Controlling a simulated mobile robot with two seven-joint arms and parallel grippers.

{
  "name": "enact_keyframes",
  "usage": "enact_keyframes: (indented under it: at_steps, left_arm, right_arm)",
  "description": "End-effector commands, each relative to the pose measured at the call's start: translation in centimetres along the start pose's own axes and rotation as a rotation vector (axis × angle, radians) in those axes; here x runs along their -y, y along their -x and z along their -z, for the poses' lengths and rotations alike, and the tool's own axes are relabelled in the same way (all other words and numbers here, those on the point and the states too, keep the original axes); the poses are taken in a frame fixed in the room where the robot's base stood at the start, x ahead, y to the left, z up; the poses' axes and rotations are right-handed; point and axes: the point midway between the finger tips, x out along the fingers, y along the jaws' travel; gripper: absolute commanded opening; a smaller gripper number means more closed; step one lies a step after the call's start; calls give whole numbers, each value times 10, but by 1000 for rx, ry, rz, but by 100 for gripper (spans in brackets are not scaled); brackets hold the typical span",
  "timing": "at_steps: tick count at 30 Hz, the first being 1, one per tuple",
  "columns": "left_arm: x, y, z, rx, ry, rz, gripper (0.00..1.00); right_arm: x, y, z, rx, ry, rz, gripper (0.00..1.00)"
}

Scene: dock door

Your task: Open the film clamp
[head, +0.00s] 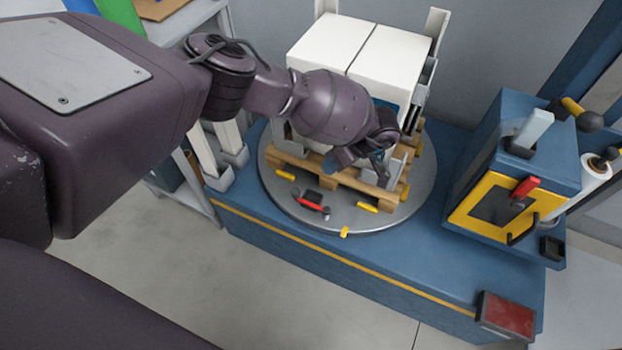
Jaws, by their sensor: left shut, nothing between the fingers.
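A small dark fitting with a red lever (312,204), which looks like the film clamp, sits on the front of the round grey turntable (385,222). The lever lies low, slanting down to the right; I cannot tell whether the clamp is open. My left gripper (378,172) is shut and empty. In the picture it is above and to the right of the red lever, apart from it, in front of the pallet load. Its fingertips are small and partly dark against the pallet. My right gripper is not in view.
White boxes (335,40) stand on a wooden pallet (300,165) on the turntable. On the right is a blue machine housing (545,170) with a yellow-framed front, a red handle (525,187) and a white film roll (595,172). The floor in front is clear.

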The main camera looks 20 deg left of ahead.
Motion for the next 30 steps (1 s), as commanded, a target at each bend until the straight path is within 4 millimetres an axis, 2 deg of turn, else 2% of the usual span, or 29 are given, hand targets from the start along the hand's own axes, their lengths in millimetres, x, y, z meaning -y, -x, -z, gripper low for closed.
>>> enact_keyframes:
  at_steps: [5, 10, 18, 24, 30]
  left_arm:
    - [0, -18, -1, 2, -1, 5, 0]
    - [0, -47, -3, 2, -4, 7, 0]
    - [0, -87, -3, 2, -3, 5, 0]
    - [0, -99, -1, 1, -2, 3, 0]
    - [0, -100, -1, 1, -1, 0, 0]
  right_arm:
    - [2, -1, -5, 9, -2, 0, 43]
    - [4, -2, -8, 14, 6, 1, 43]
    - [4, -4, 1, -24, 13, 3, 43]
    - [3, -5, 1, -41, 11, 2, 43]
    - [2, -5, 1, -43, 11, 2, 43]
